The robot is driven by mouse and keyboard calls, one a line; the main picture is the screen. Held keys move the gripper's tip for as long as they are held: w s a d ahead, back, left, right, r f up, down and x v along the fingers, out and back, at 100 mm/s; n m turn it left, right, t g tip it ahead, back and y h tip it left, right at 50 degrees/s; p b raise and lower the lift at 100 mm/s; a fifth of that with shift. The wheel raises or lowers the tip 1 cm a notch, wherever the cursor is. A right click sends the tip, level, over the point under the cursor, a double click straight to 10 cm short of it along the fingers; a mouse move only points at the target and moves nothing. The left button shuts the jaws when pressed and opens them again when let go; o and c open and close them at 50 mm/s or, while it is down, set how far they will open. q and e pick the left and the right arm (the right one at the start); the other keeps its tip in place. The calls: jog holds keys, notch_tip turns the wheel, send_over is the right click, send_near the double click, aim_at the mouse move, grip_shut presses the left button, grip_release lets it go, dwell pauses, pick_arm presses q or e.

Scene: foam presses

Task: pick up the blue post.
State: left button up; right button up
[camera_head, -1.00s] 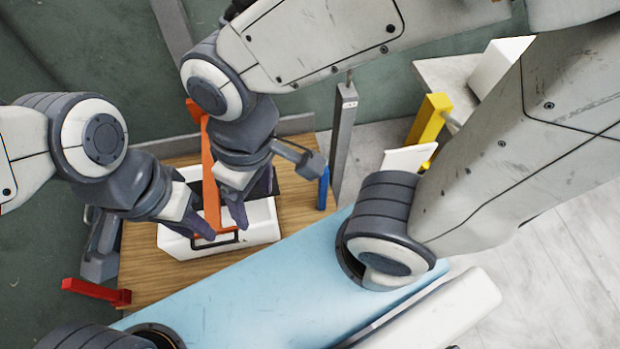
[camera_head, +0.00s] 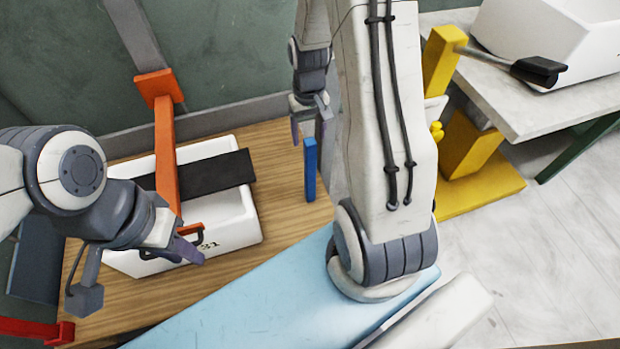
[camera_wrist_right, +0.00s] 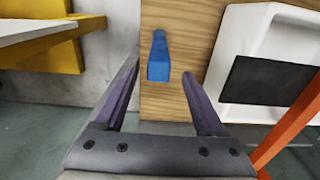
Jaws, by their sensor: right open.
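The blue post (camera_head: 310,168) stands upright on the wooden table (camera_head: 285,222), near its right side in the head view. In the right wrist view the blue post (camera_wrist_right: 158,62) lies ahead, in line with the gap between my fingers. My right gripper (camera_head: 308,122) is open and empty, just behind and above the post in the head view; in the wrist view its purple fingers (camera_wrist_right: 160,78) point toward it.
An orange upright (camera_head: 166,150) and a dark panel (camera_head: 215,173) cross the white bin. A yellow press (camera_head: 470,150) and a pale side table (camera_head: 520,105) stand to the right. A red piece (camera_head: 62,332) is at the lower left. Bare wood lies around the post.

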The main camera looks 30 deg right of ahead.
aim_at(310, 157)
notch_tip(310, 157, down, 4)
jog(key=shift+f+b, duration=0.1)
jog(key=shift+b, duration=0.4)
notch_tip(310, 157, down, 5)
jog(key=shift+s+f+b, duration=0.1)
jog(key=shift+s+b, duration=0.05)
jog(key=shift+b, duration=0.85)
jog(key=shift+c, duration=0.3)
grip_shut()
